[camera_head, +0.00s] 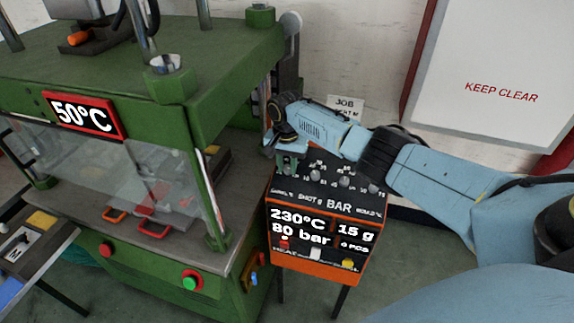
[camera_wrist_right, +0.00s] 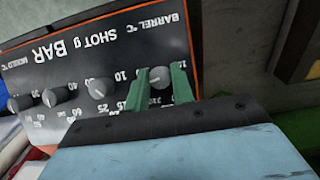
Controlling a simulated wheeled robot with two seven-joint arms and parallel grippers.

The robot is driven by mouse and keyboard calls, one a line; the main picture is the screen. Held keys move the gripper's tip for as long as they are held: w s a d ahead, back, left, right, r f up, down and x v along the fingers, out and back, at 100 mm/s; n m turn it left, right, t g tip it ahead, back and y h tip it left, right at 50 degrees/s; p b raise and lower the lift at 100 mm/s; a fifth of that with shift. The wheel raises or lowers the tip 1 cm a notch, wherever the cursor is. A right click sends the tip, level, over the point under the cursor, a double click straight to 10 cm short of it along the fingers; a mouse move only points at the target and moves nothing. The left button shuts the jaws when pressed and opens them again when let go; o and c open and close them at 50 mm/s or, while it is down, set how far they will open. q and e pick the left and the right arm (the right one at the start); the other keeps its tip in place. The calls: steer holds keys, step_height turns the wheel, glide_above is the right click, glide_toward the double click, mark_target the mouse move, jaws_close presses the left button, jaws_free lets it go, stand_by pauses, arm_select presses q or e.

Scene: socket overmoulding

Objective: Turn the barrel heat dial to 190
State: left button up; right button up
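The orange and black control box (camera_head: 318,262) stands right of the green press; its display reads 230°C, 80 bar, 15 g. My right gripper (camera_head: 291,160) reaches down to the left end of the box's dial panel. In the right wrist view its green fingers (camera_wrist_right: 161,78) flank the barrel heat dial (camera_wrist_right: 158,76), a grey knob under the label BARREL °C. The knob fills the gap between the fingertips, and they look closed on it. In the head view this dial is hidden behind the gripper. My left gripper is not in view.
Several more dials lie along the panel beside the gripper, including the shot dial (camera_wrist_right: 100,88). The green press (camera_head: 240,75), showing 50°C, stands close on the left. A KEEP CLEAR board (camera_head: 490,130) hangs on the wall at right.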

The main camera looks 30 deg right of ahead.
steer(key=c, duration=0.3)
steer(key=n+h, duration=0.1)
steer(key=n, duration=0.1)
steer(key=n+g+h+b, duration=0.1)
steer(key=n, duration=0.2)
steer(key=shift+a, duration=0.2)
steer(key=n+h, duration=0.2)
steer(key=n, duration=0.2)
steer(key=shift+g, duration=0.4)
steer(key=n+h, duration=0.1)
steer(key=n, duration=0.1)
steer(key=shift+a+n, duration=0.1)
steer(key=shift+n, duration=0.2)
steer(key=shift+n+t+h+p, duration=0.3)
steer(key=shift+n+h+p, duration=0.35)
steer(key=shift+n, duration=0.75)
steer(key=shift+f, duration=0.1)
